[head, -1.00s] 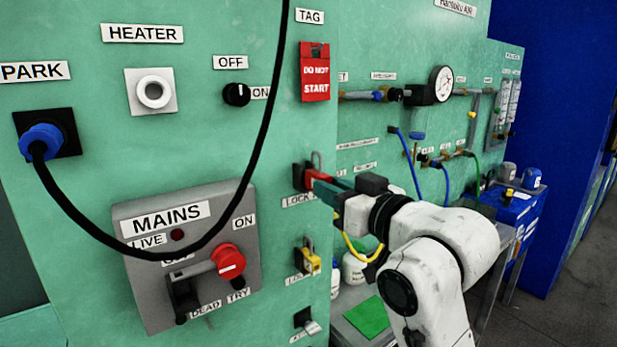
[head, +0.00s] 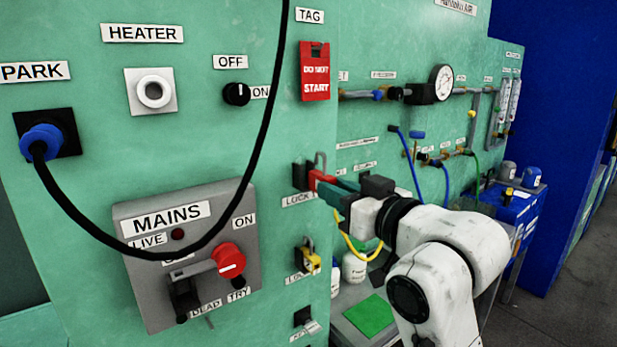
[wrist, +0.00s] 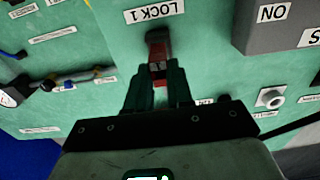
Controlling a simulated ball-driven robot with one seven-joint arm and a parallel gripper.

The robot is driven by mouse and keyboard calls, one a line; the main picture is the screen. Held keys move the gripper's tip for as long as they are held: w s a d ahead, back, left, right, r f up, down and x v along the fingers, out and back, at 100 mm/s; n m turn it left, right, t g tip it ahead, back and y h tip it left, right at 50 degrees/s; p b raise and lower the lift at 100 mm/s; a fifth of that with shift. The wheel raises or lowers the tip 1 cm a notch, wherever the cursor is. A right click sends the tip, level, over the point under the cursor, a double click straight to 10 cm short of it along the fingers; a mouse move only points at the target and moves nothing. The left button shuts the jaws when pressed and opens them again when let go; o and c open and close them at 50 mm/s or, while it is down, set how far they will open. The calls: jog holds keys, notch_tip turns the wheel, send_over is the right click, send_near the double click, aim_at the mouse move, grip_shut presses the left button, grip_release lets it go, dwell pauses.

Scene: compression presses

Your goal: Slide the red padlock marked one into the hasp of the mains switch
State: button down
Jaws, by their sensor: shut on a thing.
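The red padlock (head: 319,181) is at the LOCK 1 holder on the green panel, its grey shackle pointing up. My gripper (head: 330,186) is shut on it from the right. In the wrist view, the padlock (wrist: 158,72) sits between the fingertips of my gripper (wrist: 159,82), in front of the dark holder (wrist: 158,40). I cannot tell whether the padlock still touches the holder. The mains switch (head: 225,262) is a grey box at lower left with a red knob, its handle lying between OFF and ON. The dark hasp (head: 183,296) is at the box's lower left.
A black cable (head: 262,150) loops across the panel in front of the mains box. A yellow padlock (head: 311,262) hangs below LOCK 1. A red DO NOT START tag (head: 315,72) hangs above. Pipes and a gauge (head: 442,84) are at right.

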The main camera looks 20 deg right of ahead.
jog(key=shift+p+v, duration=0.35)
jog(key=shift+v, duration=1.65)
